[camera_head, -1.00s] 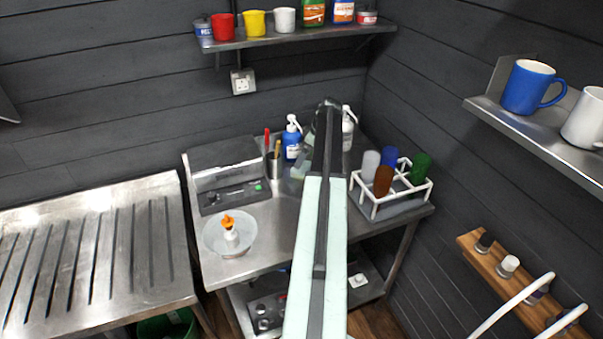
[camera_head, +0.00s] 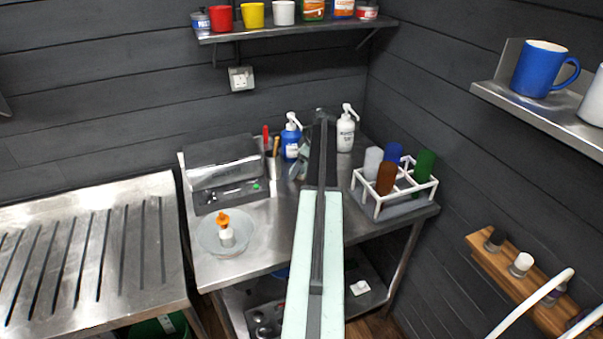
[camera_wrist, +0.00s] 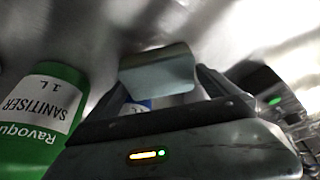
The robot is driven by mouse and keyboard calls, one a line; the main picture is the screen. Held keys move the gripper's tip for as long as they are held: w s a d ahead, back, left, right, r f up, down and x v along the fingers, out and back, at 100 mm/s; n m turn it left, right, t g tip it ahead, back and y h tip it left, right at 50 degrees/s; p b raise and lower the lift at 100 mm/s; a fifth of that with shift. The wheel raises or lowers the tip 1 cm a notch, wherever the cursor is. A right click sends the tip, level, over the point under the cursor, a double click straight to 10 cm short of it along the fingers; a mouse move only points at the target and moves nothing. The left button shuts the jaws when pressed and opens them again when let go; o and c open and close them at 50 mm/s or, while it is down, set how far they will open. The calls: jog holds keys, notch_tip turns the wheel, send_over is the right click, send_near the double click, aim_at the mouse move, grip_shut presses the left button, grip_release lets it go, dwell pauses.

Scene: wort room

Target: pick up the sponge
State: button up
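A pale grey-green block, which I take for the sponge (camera_wrist: 158,72), sits between the fingertips of my gripper (camera_wrist: 160,85) in the wrist view and spans the gap. My gripper looks shut on it. In the head view my gripper (camera_head: 301,158) is small and partly hidden by my arm, over the back of the steel table (camera_head: 270,225), near the blue pump bottle (camera_head: 291,142). The sponge cannot be made out clearly there.
A green sanitiser bottle (camera_wrist: 40,118) stands close to my gripper in the wrist view. A white pump bottle (camera_head: 345,133), a white bottle rack (camera_head: 372,205), a grey box (camera_head: 222,168) and a shallow clear dish (camera_head: 207,237) crowd the table. Its front middle is clear.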

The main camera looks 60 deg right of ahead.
jog(key=c, duration=1.1)
jog(key=shift+r, duration=0.1)
jog(key=shift+r+p, duration=0.55)
jog(key=shift+p, duration=0.1)
jog(key=s+a, duration=0.1)
jog(key=s, duration=0.1)
jog(key=s+a, duration=0.4)
jog(key=s, duration=0.1)
jog(key=shift+a+r, duration=0.1)
jog(key=shift+r, duration=0.05)
notch_tip(320, 180, up, 13)
jog(key=p, duration=1.3)
jog(key=shift+w+d+r+p, duration=0.2)
jog(key=shift+w+d+p, duration=0.05)
jog(key=shift+p, duration=0.1)
